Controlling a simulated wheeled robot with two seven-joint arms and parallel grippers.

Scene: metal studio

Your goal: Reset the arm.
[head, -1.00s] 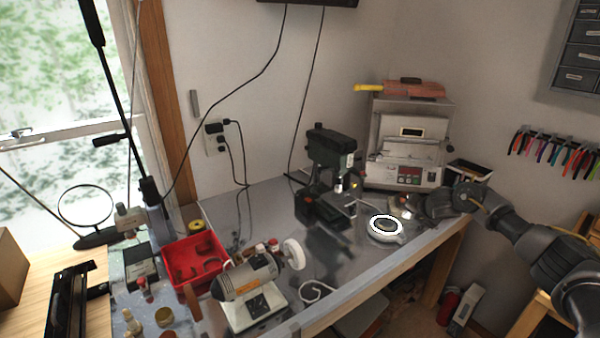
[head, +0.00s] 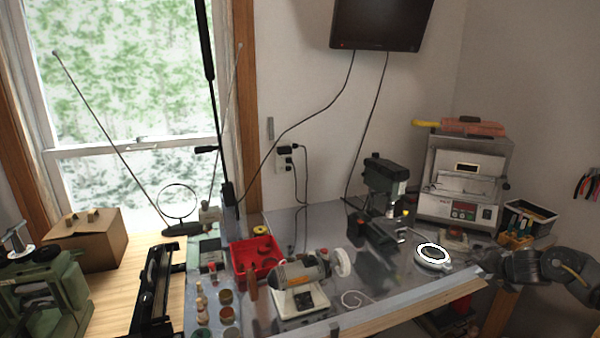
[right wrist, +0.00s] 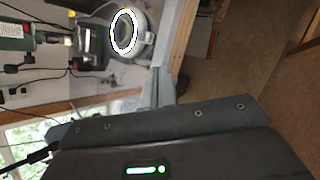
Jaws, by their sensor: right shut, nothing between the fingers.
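My right arm comes in at the lower right of the head view. Its dark gripper (head: 490,266) is shut and empty, beside the front right edge of the grey metal workbench (head: 400,297). In the right wrist view, grey finger parts of this gripper (right wrist: 155,88) show close together at the middle. A white ring-shaped device (head: 432,256) lies on the bench to the left of the gripper, apart from it. The ring also shows at the top of the right wrist view (right wrist: 124,33). My left gripper is in neither view.
On the bench stand a dark green drill press (head: 384,185), a bench grinder (head: 298,275), a red bin (head: 255,262) and a grey-white machine (head: 462,180). A black box of tools (head: 528,220) is at the right corner. Open floor shows beside the bench (right wrist: 235,70).

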